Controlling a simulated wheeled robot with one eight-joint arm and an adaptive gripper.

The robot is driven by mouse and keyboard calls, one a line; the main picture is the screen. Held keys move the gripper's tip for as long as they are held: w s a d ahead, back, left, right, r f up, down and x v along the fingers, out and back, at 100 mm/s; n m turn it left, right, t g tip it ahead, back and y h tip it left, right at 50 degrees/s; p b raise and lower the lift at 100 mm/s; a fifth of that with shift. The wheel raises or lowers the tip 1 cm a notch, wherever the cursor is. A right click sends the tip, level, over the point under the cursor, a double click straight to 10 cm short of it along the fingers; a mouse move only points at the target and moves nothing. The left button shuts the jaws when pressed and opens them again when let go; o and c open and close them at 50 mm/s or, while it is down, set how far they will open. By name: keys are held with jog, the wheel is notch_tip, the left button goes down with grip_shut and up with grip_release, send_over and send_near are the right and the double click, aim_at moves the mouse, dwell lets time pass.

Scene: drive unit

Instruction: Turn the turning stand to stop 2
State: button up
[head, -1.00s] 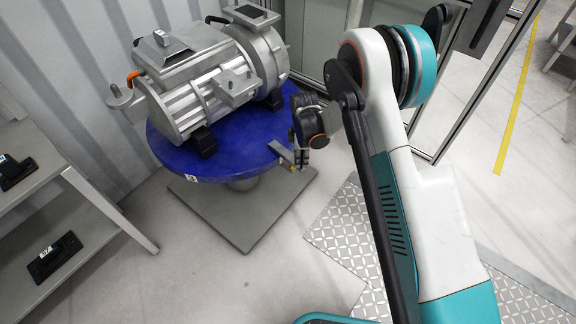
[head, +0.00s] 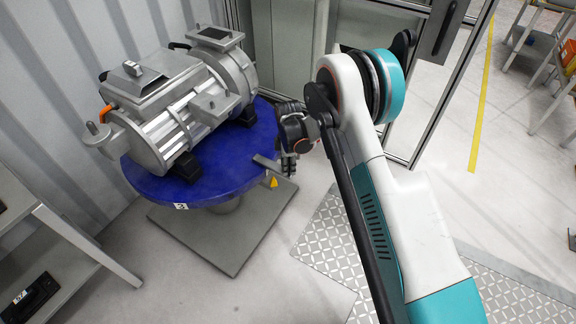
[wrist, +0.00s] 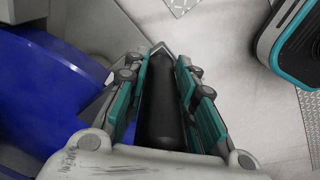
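The turning stand (head: 232,185) is a round blue table on a grey pedestal, left of centre in the head view. A large grey drive unit (head: 178,120) sits on it. A white label (head: 180,206) reading 3 is on the front rim. A grey bar (head: 264,163) sticks out from the right rim, with a small yellow pointer (head: 273,182) beside its end. My gripper (head: 289,170) is at the bar's outer end. In the wrist view, my teal-padded fingers (wrist: 163,95) close around a black handle grip (wrist: 162,115). The stand's blue top (wrist: 40,100) is at left.
A grey base plate (head: 225,245) lies under the stand. A grey shelf (head: 80,250) stands at lower left, a corrugated wall (head: 60,80) behind. A glass-and-metal frame (head: 420,90) is behind my arm. The floor in front of the plate is clear.

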jog(key=o, duration=0.4)
notch_tip(320, 180, up, 12)
jog(key=shift+r, duration=0.1)
dwell(0.4)
dwell(0.4)
jog(key=s+d+r+m+t, duration=0.1)
jog(key=s+d+r+m, duration=0.3)
jog(key=r, duration=0.4)
jog(key=s+d+r+m+t, duration=0.1)
jog(key=s+d+r+m, duration=0.15)
jog(key=d+r, duration=0.35)
jog(key=s+d+r+m+t, duration=0.1)
jog(key=s+d+r+m, duration=0.3)
jog(key=r, duration=0.5)
jog(key=s+d+r+m+t, duration=0.1)
jog(key=s+d+m, duration=0.3)
jog(key=s, duration=0.7)
jog(key=s+d+r+m+t, duration=0.2)
jog(key=s+d+m, duration=0.3)
jog(key=s, duration=0.6)
jog(key=shift+s+d+t, duration=0.35)
jog(key=shift+d+t, duration=0.25)
jog(key=shift+d, duration=0.2)
